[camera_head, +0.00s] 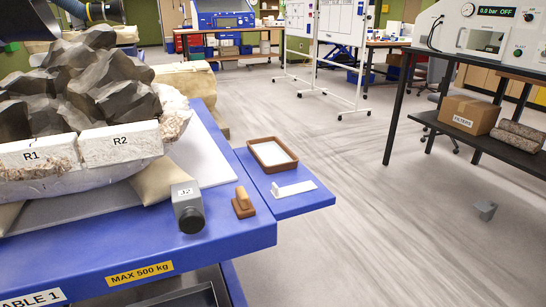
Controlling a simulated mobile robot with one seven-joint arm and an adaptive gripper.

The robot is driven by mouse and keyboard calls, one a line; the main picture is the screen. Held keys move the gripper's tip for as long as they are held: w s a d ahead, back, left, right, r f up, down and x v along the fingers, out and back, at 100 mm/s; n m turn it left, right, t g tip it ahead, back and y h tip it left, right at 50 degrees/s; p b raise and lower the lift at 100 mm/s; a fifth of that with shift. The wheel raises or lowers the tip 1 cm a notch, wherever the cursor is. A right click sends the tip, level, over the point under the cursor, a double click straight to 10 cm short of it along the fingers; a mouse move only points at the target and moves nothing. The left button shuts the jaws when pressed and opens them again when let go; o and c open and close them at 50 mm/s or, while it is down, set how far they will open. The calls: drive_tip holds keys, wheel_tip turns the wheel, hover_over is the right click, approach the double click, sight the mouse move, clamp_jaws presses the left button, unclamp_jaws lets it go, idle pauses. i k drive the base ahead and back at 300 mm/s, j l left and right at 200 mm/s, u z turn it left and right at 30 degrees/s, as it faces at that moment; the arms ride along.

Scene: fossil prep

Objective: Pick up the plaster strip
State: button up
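A flat white strip (305,187) lies on the small blue side shelf (318,201) at the right of the blue table, in front of a brown-rimmed tray (272,154). It looks like the plaster strip. A small white upright piece (276,189) stands at its left end; I cannot tell if they are joined. Two white blocks, labelled R1 (36,157) and R2 (120,141), sit against the large rock in its white jacket at the left. My gripper is not in view.
A grey block marked J2 (187,207) and a brown wooden-handled tool (243,203) stand near the table's (200,245) right edge. A dark shelf (470,133) with a box stands at the right.

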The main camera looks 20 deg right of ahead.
sight(278, 193)
drive_tip(key=i+l+z, duration=0.2)
drive_tip(key=l, duration=0.25)
drive_tip(key=i+l+z, duration=0.15)
drive_tip(key=l, duration=0.3)
drive_tip(key=i+l+z, duration=0.2)
drive_tip(key=i+l, duration=0.15)
